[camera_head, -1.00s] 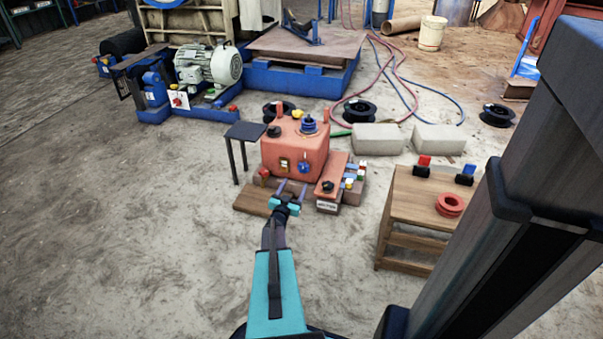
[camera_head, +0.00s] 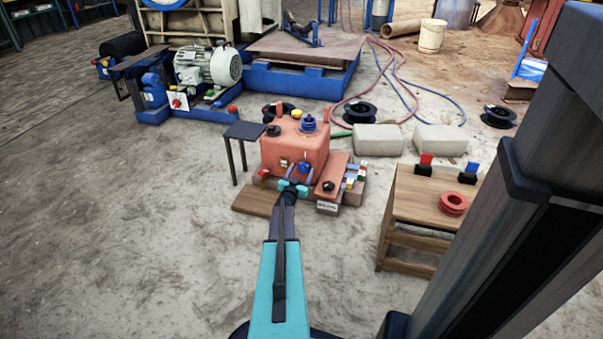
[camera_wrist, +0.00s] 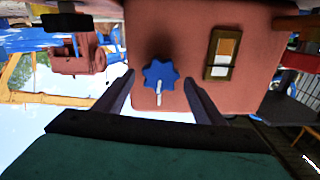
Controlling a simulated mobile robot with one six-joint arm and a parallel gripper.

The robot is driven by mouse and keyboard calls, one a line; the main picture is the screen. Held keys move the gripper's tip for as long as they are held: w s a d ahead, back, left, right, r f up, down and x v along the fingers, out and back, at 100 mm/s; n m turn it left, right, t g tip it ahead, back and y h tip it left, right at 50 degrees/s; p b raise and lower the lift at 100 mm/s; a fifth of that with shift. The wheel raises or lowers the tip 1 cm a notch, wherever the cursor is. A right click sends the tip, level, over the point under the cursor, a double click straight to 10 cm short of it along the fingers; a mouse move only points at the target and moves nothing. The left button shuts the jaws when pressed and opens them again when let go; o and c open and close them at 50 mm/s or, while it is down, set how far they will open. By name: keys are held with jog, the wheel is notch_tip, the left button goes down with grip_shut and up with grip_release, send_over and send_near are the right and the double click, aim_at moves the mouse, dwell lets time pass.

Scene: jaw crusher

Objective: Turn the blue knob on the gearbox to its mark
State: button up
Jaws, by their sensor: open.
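The orange gearbox (camera_head: 285,148) stands on the floor. The blue knob (camera_head: 304,167) is on its front face, right of a yellow-framed window (camera_head: 284,163). My gripper (camera_head: 301,173) is open in front of that face. In the wrist view, the lobed blue knob (camera_wrist: 160,73) sits between the two fingers of my gripper (camera_wrist: 160,86), with space on both sides. A short white line (camera_wrist: 159,92) runs from the knob toward the bottom of the picture. I cannot tell whether it is a pointer or the mark.
A smaller orange box (camera_head: 331,175) with coloured buttons stands close on the right. A dark small table (camera_head: 245,131) is on the left. A wooden stool (camera_head: 420,200) with a red ring (camera_head: 453,203) stands at right. The floor at left is clear.

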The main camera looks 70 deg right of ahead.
jog(key=c, duration=1.1)
jog(key=shift+o, duration=0.2)
jog(key=shift+w+r+n+p, duration=0.1)
jog(key=shift+n+p, duration=0.2)
jog(key=shift+p, duration=0.45)
jog(key=shift+n+p, duration=0.3)
jog(key=shift+p, duration=0.1)
jog(key=o, duration=1.1)
jog(key=shift+c, duration=0.2)
jog(key=a+p, duration=0.3)
jog(key=a, duration=1)
jog(key=shift+s+a+p, duration=0.3)
jog(key=shift+s+a, duration=0.05)
jog(key=shift+s, duration=0.1)
